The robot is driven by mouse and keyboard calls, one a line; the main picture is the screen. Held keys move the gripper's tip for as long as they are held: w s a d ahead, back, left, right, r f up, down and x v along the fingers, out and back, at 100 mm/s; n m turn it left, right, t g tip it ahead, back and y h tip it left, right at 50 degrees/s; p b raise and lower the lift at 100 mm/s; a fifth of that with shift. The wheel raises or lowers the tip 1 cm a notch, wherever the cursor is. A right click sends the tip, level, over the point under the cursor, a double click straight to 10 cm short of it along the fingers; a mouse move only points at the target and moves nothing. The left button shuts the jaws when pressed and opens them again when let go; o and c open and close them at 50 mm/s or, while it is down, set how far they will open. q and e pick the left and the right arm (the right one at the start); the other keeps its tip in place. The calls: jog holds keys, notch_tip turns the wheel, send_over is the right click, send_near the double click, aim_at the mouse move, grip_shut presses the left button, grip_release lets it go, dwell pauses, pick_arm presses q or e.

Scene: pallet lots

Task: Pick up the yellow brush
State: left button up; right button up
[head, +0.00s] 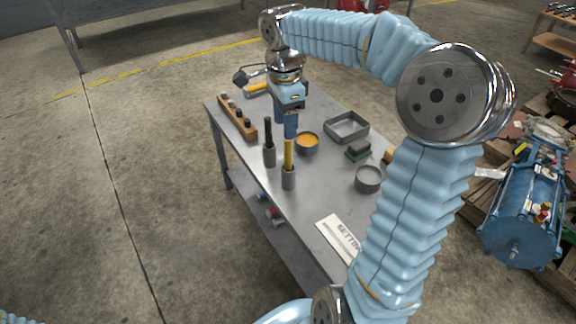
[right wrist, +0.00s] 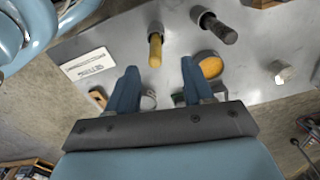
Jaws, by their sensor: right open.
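The yellow brush (head: 288,158) stands upright in a grey cup (head: 288,181) on the metal table. In the right wrist view the brush (right wrist: 155,51) shows just beyond the fingertips, roughly in line with the gap between them. My right gripper (head: 290,133) is open and empty, pointing down above the brush. In the right wrist view its two blue fingers (right wrist: 160,72) stand apart with nothing clasped between them. In the head view the fingertips overlap the brush's top, so I cannot tell the exact gap. My left gripper is not in view.
A dark brush (head: 268,132) stands in another cup (head: 269,157) close by, left of the yellow one. A bowl with orange contents (head: 307,141) is right behind. A tray (head: 360,133), an empty round bowl (head: 369,179), a wooden rack (head: 228,109) and a sign (head: 337,238) are around.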

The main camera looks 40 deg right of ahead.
aim_at(288, 149)
notch_tip(288, 149, down, 3)
jog(key=shift+f, duration=0.2)
jog(key=f, duration=0.5)
jog(key=shift+s+d+b, duration=0.1)
jog(key=shift+s+b, duration=0.2)
jog(key=shift+s, duration=0.1)
jog(key=shift+c, duration=0.4)
grip_shut()
